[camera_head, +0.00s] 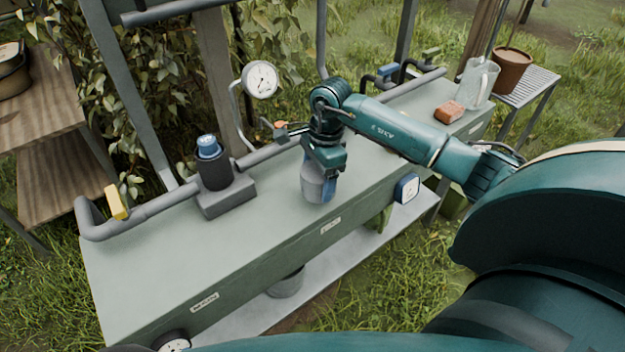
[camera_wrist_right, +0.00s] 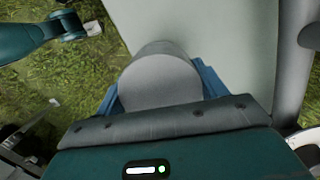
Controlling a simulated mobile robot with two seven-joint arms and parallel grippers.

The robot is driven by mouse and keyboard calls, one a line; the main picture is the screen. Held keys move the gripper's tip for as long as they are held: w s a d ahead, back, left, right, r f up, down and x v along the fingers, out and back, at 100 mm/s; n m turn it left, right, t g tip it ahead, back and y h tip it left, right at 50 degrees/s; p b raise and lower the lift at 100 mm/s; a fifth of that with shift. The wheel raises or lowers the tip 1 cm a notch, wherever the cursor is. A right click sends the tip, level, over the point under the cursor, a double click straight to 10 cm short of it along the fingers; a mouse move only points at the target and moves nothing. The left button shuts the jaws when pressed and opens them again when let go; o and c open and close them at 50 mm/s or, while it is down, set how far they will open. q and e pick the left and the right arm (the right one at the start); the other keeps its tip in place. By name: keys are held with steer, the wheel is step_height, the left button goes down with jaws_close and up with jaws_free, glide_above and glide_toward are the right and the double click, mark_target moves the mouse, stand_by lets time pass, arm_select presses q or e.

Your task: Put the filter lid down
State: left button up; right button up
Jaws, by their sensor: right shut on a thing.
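The filter lid, a grey cylindrical cup (camera_head: 314,188), is in my right gripper (camera_head: 322,180), over the front part of the green-grey bench top (camera_head: 260,225). In the right wrist view the lid's round grey face (camera_wrist_right: 160,84) sits between the blue fingers of the right gripper (camera_wrist_right: 160,92). The head view does not clearly show whether the lid touches the bench. A black filter housing with a blue top (camera_head: 213,165) stands on a grey block to the left. At the wrist view's top left is a teal arm end (camera_wrist_right: 68,24), apparently my left one; its jaws are unclear.
A grey pipe (camera_head: 170,201) with a yellow handle (camera_head: 116,202) runs along the bench's back. A gauge (camera_head: 260,79) rises behind it. An orange-brown block (camera_head: 449,113) and a clear jug (camera_head: 475,84) stand at the right end. The bench's front left is clear.

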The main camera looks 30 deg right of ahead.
steer(key=shift+w+a, duration=0.1)
steer(key=shift+w, duration=0.9)
steer(key=shift+f, duration=1.9)
steer(key=o, duration=1)
steer(key=r, duration=0.4)
steer(key=d+r, duration=0.1)
steer(key=r, duration=0.7)
steer(key=shift+d+r, duration=0.1)
steer(key=shift+d, duration=0.15)
